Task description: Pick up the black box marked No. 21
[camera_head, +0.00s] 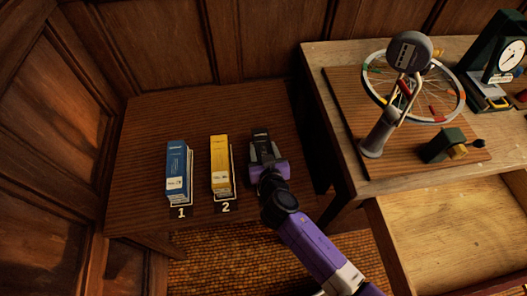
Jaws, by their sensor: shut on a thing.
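A black box (261,137) stands at the right of a row of boxes on the dark wooden table. Its number cannot be read, as my gripper covers its front. My gripper (266,158) is at the front of the black box and shut on it. The fingertips are small here and partly hidden by my purple and black arm. I cannot tell whether the box is clear of the table.
A blue box (178,170) and a yellow box (220,165) stand left of the black box, behind tags 1 and 2. The dark table (140,130) is bare behind them. A higher wooden desk (320,60) with a spoked wheel (440,104) stands close on the right.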

